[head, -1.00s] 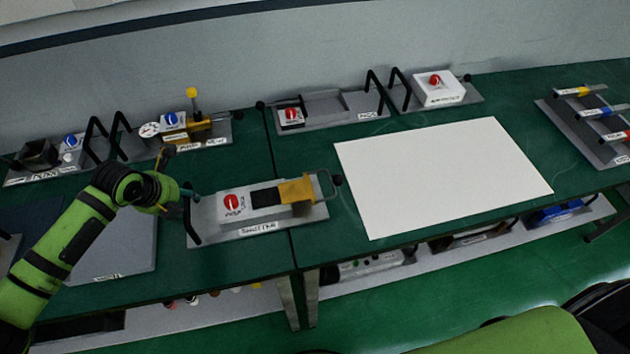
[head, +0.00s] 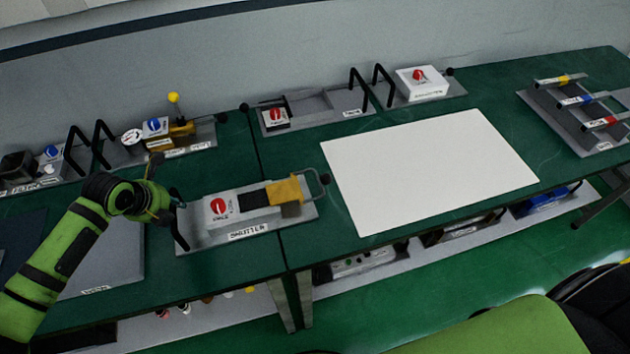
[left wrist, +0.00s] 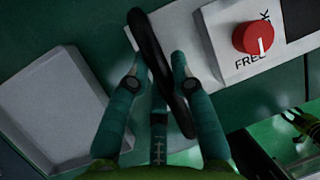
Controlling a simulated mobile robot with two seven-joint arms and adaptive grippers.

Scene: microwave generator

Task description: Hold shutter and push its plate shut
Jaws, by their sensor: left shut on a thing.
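The shutter (head: 222,230) is a grey base on the front of the green bench. It carries a white box with a red knob (head: 217,206), a dark strip beside it, and a yellow plate (head: 286,190) at the right with a metal loop. Its black left handle (head: 181,229) stands at the base's left end. My left gripper (head: 174,204) is at this handle. The red knob (left wrist: 259,38) shows to the right there. My right gripper is not in view.
A large white sheet (head: 430,172) lies right of the shutter. A second shutter (head: 425,88) and other handled devices stand along the back wall. A grey panel (head: 110,255) lies on the bench at the left. Bare green bench lies behind the shutter.

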